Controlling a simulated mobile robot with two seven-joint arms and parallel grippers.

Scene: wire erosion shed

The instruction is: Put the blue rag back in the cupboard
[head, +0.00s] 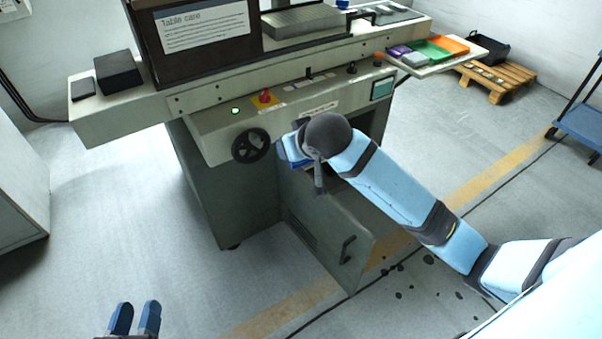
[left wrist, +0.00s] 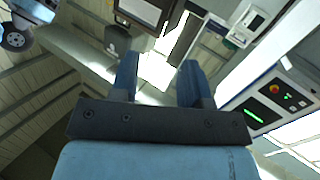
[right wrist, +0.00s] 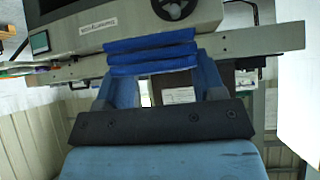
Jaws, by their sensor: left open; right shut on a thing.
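The blue rag (right wrist: 152,52) is a folded, layered bundle between the fingers of my right gripper (right wrist: 160,80) in the right wrist view. In the head view, my right gripper (head: 289,153) is in front of the machine, below its control panel, mostly hidden behind my own wrist. The cupboard is in the machine's base; its grey-green door (head: 325,232), with a dark handle (head: 347,250), stands swung outward below my right arm. The arm hides much of the opening. My left gripper (head: 136,310) is open and empty at the bottom left, also in the left wrist view (left wrist: 158,82).
A black handwheel (head: 251,146) and a red button (head: 265,97) are on the machine front near my right gripper. A side tray (head: 425,70) holds coloured bins. A pallet (head: 497,80) and a blue trolley (head: 580,128) stand at the right. The left floor is clear.

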